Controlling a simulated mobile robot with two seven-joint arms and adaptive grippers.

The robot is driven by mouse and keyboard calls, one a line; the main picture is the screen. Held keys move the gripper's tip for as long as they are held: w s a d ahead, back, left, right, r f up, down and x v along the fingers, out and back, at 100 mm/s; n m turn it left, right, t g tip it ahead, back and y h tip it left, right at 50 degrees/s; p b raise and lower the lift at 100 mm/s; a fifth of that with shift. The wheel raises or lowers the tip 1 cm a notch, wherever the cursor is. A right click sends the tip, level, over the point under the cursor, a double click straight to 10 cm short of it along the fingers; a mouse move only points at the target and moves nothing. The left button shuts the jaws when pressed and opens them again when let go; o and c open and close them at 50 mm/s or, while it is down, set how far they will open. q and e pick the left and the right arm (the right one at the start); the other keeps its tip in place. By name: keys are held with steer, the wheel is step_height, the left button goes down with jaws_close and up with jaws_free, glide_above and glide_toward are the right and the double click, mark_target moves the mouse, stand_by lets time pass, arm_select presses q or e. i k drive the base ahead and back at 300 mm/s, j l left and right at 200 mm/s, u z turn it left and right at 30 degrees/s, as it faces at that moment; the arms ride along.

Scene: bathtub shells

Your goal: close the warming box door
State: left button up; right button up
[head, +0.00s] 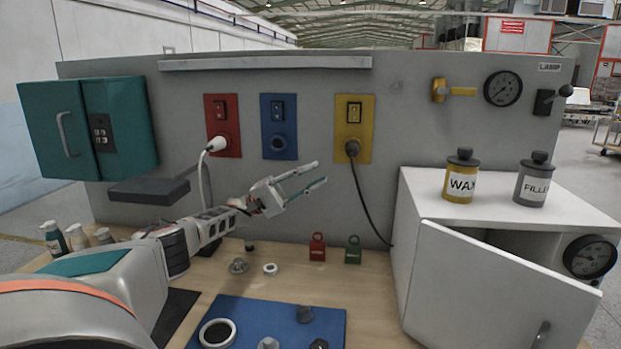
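The warming box appears to be the white box (409,205) at the right of the bench. Its white door (490,290) stands partly open, swung out from its left side, with a dark gap above and behind it. A grey door handle (541,335) shows low at the right of the door, cut by the frame's bottom edge. My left gripper (321,173) is in the air in front of the grey panel, left of the box and clear of the door. Its two fingers point right and are apart, with nothing between them. My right gripper is not in view.
A wax can (461,185) and a filler can (534,183) stand on the box.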

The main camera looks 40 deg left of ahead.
mark_target(466, 292)
steer(key=k, duration=1.5)
